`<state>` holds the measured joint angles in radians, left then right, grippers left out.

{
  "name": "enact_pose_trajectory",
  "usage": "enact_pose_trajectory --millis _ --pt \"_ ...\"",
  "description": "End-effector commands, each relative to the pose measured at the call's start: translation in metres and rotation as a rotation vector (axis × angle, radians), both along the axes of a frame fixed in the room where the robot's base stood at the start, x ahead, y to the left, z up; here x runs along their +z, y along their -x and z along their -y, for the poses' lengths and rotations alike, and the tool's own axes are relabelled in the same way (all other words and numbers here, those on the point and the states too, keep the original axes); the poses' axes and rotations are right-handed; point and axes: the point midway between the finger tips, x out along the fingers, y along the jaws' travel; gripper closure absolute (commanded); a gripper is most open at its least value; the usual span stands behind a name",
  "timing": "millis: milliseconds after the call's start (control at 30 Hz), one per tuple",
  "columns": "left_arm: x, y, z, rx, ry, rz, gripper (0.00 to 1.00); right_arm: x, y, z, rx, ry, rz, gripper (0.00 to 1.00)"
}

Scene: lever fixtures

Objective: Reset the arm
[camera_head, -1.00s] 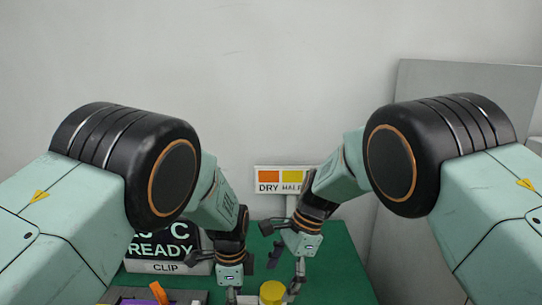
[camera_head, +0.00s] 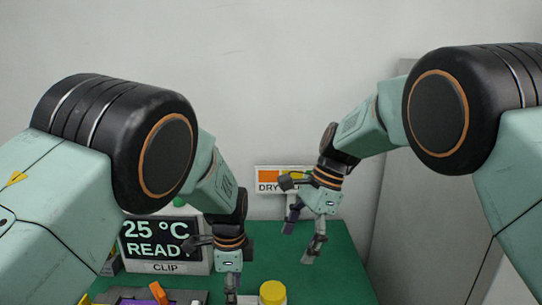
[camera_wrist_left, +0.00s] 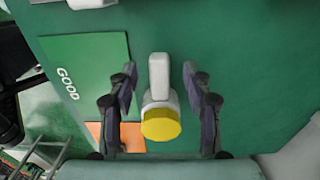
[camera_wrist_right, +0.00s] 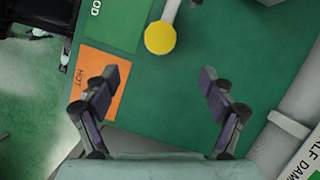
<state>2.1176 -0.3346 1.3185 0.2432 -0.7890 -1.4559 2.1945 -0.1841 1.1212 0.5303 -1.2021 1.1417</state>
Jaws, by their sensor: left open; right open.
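A white piece with a round yellow end (camera_head: 272,292) shows at the bottom of the head view. In the left wrist view its white bar and yellow end (camera_wrist_left: 160,125) sit between the open fingers of my left gripper (camera_wrist_left: 160,75), with a gap on both sides. In the head view my left gripper's fingers are partly cut off by the bottom edge. My right gripper (camera_head: 298,243) is open and empty, above and to the right of the yellow end. The right wrist view shows that yellow end (camera_wrist_right: 160,38) beyond the open right fingers (camera_wrist_right: 162,77).
A display (camera_head: 160,240) reading 25 °C READY stands at the left. A DRY sign (camera_head: 268,176) is partly hidden behind my right wrist. A green GOOD patch (camera_wrist_left: 85,80) and an orange HOT patch (camera_wrist_right: 103,85) lie on the green table (camera_head: 335,275). Table right of the yellow end looks clear.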

Motion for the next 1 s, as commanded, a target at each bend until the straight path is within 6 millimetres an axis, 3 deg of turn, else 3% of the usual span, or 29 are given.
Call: enact_pose_trajectory --millis 267,700,1000 --pt "0.038 0.001 0.0 0.001 0.0 -0.001 0.5 0.0 0.0 0.0 0.0 -0.001 0.002 0.17" --pt "-0.037 0.001 0.0 0.0 0.0 -0.003 0.5 0.0 0.0 0.0 0.0 -0.001 0.002 0.17" --pt "-0.037 0.0 0.0 0.0 0.0 0.0 0.5 -0.048 0.007 -0.019 0.002 0.0 -0.001 0.17"
